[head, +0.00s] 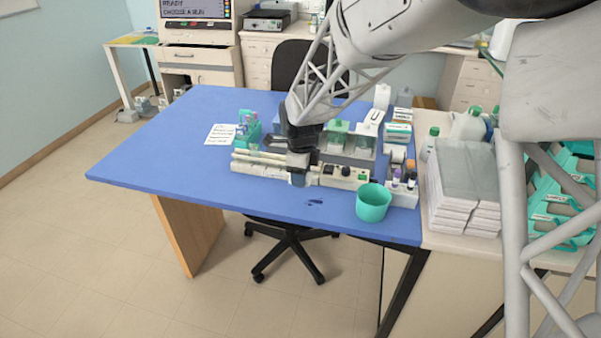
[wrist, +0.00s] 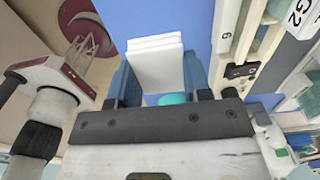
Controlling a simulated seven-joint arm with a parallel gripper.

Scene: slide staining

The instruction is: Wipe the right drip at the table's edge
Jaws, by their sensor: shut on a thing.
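A dark blue drip (head: 315,202) lies on the blue table (head: 160,150) close to its front edge, left of the teal cup. I can make out only this one drip mark. My gripper (head: 299,180) is just left of and behind the drip in the head view, in front of the staining rack. The wrist view shows my gripper (wrist: 158,85) shut on a folded white wipe (wrist: 155,65) between its two blue-grey fingers. The wipe is not clearly visible in the head view. I cannot tell whether it touches the table.
The teal cup (head: 373,203) stands near the front edge, right of the drip. A long cream staining device (head: 340,177) lies behind it. A small bottle rack (head: 403,192) stands at the right. A green rack (head: 248,132) and a paper sheet (head: 221,134) lie left. The table's left part is clear.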

